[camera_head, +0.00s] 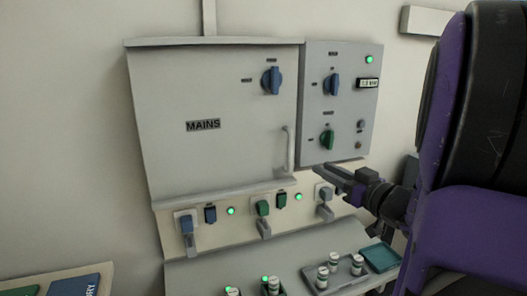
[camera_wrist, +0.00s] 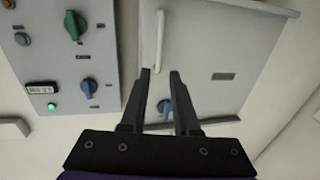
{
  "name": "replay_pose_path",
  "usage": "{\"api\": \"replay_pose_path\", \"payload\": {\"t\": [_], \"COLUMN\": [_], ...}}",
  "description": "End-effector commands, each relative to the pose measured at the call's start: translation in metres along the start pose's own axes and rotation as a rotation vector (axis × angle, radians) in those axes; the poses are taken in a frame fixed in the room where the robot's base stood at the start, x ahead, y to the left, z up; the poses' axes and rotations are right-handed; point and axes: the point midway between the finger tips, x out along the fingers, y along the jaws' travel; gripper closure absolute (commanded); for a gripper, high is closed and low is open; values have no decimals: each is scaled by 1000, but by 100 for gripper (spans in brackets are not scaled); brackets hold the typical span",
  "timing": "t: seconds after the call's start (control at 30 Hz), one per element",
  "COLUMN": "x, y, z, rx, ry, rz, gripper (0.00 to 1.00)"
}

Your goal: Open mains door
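The mains door (camera_head: 205,155) is a large grey panel labelled MAINS in the head view, and it looks closed. Its pale vertical handle (camera_head: 290,148) is near the lower right edge. A blue rotary knob (camera_head: 271,80) sits at the door's upper right. My gripper (camera_head: 322,173) is just right of and below the handle, apart from it. In the wrist view, which shows the cabinet upside down, my gripper (camera_wrist: 160,72) has its fingers spread and empty. The handle (camera_wrist: 160,36) shows just beyond the fingertips, in line with the gap between them.
A control box (camera_head: 340,105) with knobs and a green light adjoins the door's right side. Below the door is a strip of switches and plugs (camera_head: 262,208). A lower ledge (camera_head: 225,262) bears jars and a tray (camera_head: 340,277). A teal tray (camera_head: 381,257) lies at right.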

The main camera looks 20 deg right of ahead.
Motion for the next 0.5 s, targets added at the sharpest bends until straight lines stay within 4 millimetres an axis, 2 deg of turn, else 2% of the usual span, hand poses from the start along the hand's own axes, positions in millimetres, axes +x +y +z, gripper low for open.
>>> {"api": "replay_pose_path", "payload": {"t": [0.1, 0.5], "x": [28, 112], "y": [-1, 0], "z": [1, 1], "rx": [0, 0], "ry": [0, 0], "rz": [-6, -2], "gripper": [70, 70]}}
